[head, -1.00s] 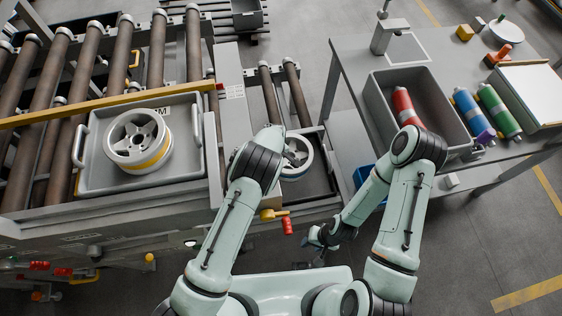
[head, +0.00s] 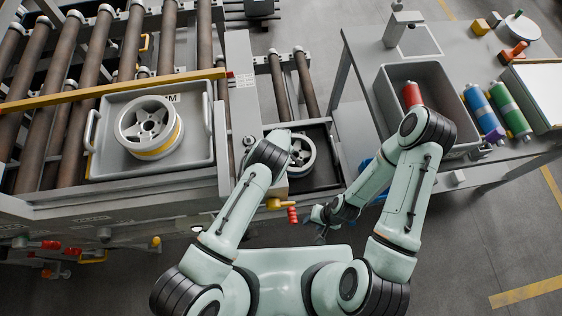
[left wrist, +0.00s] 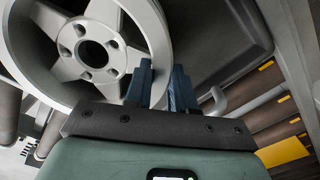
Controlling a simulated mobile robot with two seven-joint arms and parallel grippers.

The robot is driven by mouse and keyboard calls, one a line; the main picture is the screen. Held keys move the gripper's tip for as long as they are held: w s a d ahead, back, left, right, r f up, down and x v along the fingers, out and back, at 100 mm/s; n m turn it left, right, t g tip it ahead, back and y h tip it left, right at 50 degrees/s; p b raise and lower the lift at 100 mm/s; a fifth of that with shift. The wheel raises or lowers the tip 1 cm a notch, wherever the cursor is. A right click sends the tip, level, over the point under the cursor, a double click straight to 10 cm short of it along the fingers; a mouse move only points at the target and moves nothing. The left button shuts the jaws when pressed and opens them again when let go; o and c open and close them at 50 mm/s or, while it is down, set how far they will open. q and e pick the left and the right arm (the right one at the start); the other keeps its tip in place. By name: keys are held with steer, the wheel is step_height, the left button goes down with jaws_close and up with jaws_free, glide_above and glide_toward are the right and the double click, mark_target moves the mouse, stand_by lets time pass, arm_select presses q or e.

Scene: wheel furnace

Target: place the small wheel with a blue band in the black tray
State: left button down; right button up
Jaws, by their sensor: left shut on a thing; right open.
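The small wheel (head: 302,153) is silver-grey, over or in the black tray (head: 322,178); I cannot tell whether it touches the tray's floor. Its blue band hardly shows now. In the left wrist view the spoked wheel (left wrist: 72,72) fills the upper left, and the dark tray (left wrist: 225,45) lies beyond it. My left gripper (left wrist: 163,80) is shut on the wheel's rim; in the head view my left arm hides it. My right gripper (head: 322,216) is open and empty, low beside the tray's front right.
A larger wheel with a yellow band (head: 150,127) lies in a grey tray (head: 103,165) on the roller conveyor. On the right, a table holds a grey bin (head: 390,85) with a red cylinder (head: 412,94), plus blue (head: 480,108) and green (head: 508,108) cylinders. A red-handled lever (head: 292,215) sticks out before the black tray.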

arm_select(q)
steer(key=shift+w, duration=0.15)
steer(key=c, duration=1)
jaws_free()
steer(key=shift+s+f, duration=0.2)
steer(key=shift+o, duration=0.2)
step_height(320, 180, up, 12)
steer(key=b, duration=0.1)
steer(key=shift+r+b, duration=0.15)
steer(key=shift+b, duration=0.15)
arm_select(e)
steer(key=shift+s+f, duration=1)
steer(key=shift+s, duration=0.25)
arm_select(q)
steer(key=shift+s+d, duration=0.1)
arm_select(e)
steer(key=shift+s+d, duration=0.1)
